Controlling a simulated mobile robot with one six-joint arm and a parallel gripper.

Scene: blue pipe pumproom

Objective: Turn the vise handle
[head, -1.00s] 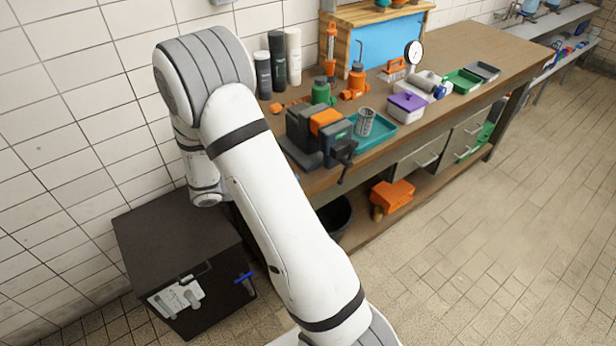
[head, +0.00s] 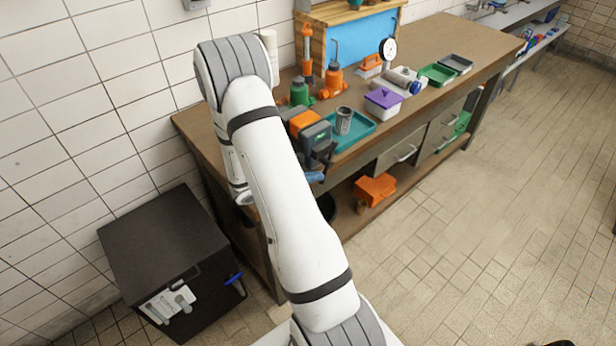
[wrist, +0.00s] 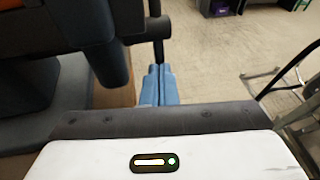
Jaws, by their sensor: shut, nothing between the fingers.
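The bench vise (head: 309,130), dark with an orange top part, sits at the near edge of the workbench, partly hidden behind my arm in the head view. It fills the upper left of the wrist view (wrist: 60,30). Its dark handle (wrist: 158,45) hangs down from the screw end at the vise's front. My gripper (wrist: 160,72) has blue fingers, shut together and empty. The fingertips lie right by the handle's lower end; I cannot tell whether they touch it. In the head view the blue fingers (head: 314,177) show just below the vise front.
A teal tray (head: 352,138) with a grey metal cup (head: 343,121) stands right beside the vise. A dark cabinet (head: 165,240) stands at left. The tiled floor at right is open.

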